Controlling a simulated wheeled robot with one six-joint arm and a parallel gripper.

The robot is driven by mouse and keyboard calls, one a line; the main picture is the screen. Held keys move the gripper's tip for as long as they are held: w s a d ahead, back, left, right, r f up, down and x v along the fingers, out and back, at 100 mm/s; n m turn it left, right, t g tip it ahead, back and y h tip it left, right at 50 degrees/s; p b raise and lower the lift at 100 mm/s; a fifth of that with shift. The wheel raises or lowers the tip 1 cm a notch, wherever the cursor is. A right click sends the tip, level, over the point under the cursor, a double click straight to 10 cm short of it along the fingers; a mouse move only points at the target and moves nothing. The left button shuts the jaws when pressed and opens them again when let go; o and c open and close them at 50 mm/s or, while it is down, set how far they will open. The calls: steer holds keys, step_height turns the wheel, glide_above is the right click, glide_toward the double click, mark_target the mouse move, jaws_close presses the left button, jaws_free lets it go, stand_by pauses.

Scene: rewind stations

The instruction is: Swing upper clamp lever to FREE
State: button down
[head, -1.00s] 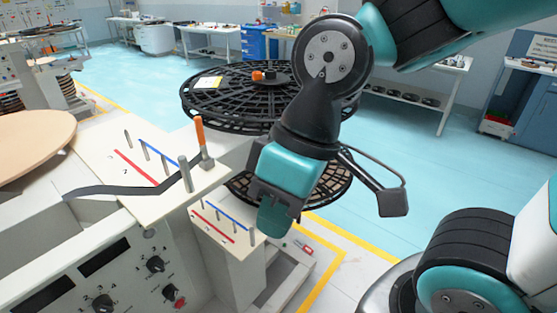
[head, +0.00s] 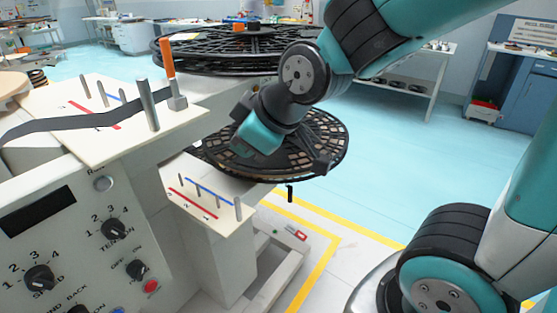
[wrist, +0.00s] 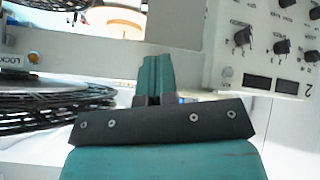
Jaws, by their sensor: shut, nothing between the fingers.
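An orange-handled lever (head: 168,58) stands nearly upright on a grey base at the right edge of the upper deck in the head view. I cannot tell for certain that it is the upper clamp lever, and I see no FREE mark. The wrist view shows a small orange round part (wrist: 34,58) beside a partly cut-off "LOCK" label. My gripper (head: 240,148) is shut and empty, below and right of the orange handle, in front of the lower reel. Its closed teal fingers show in the wrist view (wrist: 155,78), touching nothing that I can see.
The upper deck (head: 95,145) carries pegs and a dark tape. A lower shelf (head: 190,178) has short pegs. The upper reel (head: 215,50) and lower reel (head: 320,150) are close to my arm. A knobbed control panel (head: 80,235) faces the front. Open floor lies right.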

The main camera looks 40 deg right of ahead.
steer(key=w+d+f+n+t+h+b, duration=0.3)
steer(key=w+d+f+t+b, duration=0.1)
steer(key=b, duration=0.6)
steer(key=w+d+f+n+t+h+b, duration=0.3)
steer(key=w+d+f+t+h+b, duration=0.1)
steer(key=d+f+b, duration=0.4)
steer(key=d+t+b, duration=0.1)
steer(key=d+b, duration=0.1)
steer(key=d, duration=0.1)
steer(key=shift+w+d+f+n+t+b, duration=0.15)
steer(key=shift+w+f+n+t+b, duration=0.15)
steer(key=shift+w+f+n+t, duration=0.1)
steer(key=d+p+x, duration=0.3)
steer(key=p+x, duration=0.9)
steer(key=p, duration=0.7)
steer(key=shift+p, duration=0.35)
